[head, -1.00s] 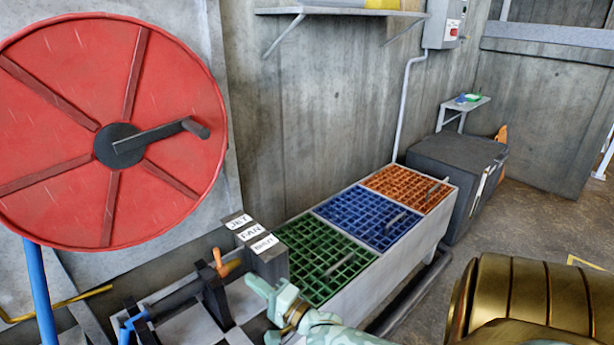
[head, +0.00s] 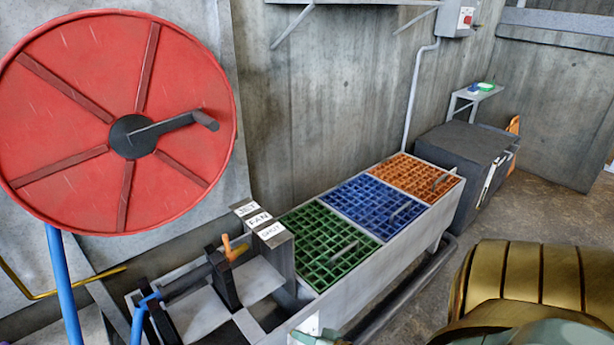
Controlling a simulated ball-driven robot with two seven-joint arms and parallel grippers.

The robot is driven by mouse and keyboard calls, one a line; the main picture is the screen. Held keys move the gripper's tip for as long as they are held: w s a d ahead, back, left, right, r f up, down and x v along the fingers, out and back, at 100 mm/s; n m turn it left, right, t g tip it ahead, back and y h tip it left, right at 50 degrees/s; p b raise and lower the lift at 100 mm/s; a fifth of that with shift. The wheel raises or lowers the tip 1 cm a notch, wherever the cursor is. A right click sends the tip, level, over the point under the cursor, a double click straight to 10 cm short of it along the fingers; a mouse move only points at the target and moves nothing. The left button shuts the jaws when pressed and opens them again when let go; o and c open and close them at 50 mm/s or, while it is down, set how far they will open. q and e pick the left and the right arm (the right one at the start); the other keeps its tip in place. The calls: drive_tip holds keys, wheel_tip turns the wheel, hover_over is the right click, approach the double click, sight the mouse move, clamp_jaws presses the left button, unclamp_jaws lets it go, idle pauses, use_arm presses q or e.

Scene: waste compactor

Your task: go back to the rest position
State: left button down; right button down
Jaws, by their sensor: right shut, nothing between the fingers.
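My right gripper (head: 312,336) shows only as a small pale green piece at the bottom edge, in front of the bin row. It is shut with nothing in it. Most of it is cut off by the picture's edge. My left gripper is out of view. A large red wheel (head: 62,125) with a dark hub and a crank handle (head: 172,127) stands at the left.
A grey trough (head: 385,262) carries green (head: 305,235), blue (head: 350,195) and orange (head: 405,170) grates. A lever (head: 235,252) with an orange handle sits beside a labelled block (head: 272,240). A dark box (head: 455,150) stands behind. Floor (head: 545,200) at the right looks clear.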

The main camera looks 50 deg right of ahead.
drive_tip(key=shift+s+a+f+n+g, duration=0.1)
drive_tip(key=shift+s+f+n+g, duration=0.25)
drive_tip(key=shift+s+f, duration=0.4)
drive_tip(key=shift+w+f, duration=0.1)
drive_tip(key=shift+w, duration=0.05)
